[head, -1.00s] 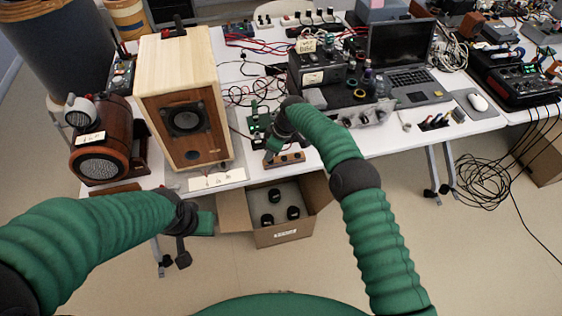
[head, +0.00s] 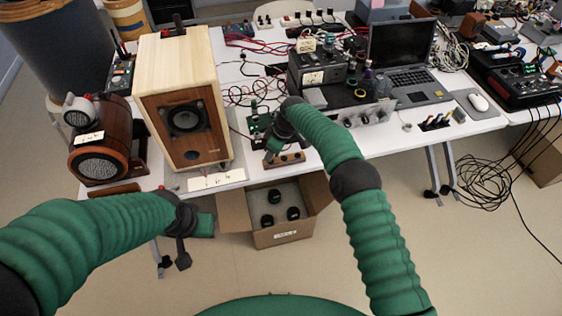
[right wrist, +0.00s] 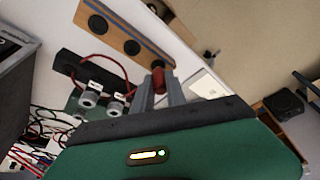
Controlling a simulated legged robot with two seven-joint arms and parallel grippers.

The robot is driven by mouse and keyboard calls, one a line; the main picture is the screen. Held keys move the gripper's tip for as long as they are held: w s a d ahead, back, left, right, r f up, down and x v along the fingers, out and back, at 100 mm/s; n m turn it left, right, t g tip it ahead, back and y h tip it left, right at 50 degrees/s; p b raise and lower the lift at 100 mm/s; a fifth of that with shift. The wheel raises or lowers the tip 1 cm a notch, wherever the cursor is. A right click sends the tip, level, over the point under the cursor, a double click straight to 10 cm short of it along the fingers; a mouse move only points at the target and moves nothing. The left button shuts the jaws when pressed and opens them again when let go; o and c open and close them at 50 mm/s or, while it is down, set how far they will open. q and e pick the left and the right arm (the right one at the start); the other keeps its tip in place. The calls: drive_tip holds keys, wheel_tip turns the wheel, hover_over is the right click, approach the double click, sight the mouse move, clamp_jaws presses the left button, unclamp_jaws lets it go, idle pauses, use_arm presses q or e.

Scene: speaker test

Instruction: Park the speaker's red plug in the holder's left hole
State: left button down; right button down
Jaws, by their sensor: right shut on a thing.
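My right gripper (head: 270,152) reaches down at the table's front edge, beside the wooden holder (head: 289,159). In the right wrist view its two grey fingers (right wrist: 160,92) are shut on the red plug (right wrist: 158,80). The holder (right wrist: 116,36) shows there as a wooden strip with dark round holes. The plug's tip is close to the hole nearest the fingers; whether it touches or enters is unclear. The wooden speaker (head: 185,105) stands left of the holder. My left gripper (head: 192,238) hangs in front of the table, away from everything; its jaws cannot be made out.
Grey terminals (right wrist: 88,100) with red wires sit beside the fingers. An open cardboard box (head: 284,233) with black round items is below the table edge. A brown round-fronted device (head: 101,155) stands at left. A laptop (head: 408,70) and electronics crowd the table to the right.

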drive_tip(key=shift+f+b, duration=0.5)
drive_tip(key=shift+f, duration=0.15)
drive_tip(key=c, duration=1.3)
unclamp_jaws()
drive_tip(key=shift+r, duration=0.1)
drive_tip(key=shift+r+p, duration=2)
drive_tip(key=shift+r, duration=1.7)
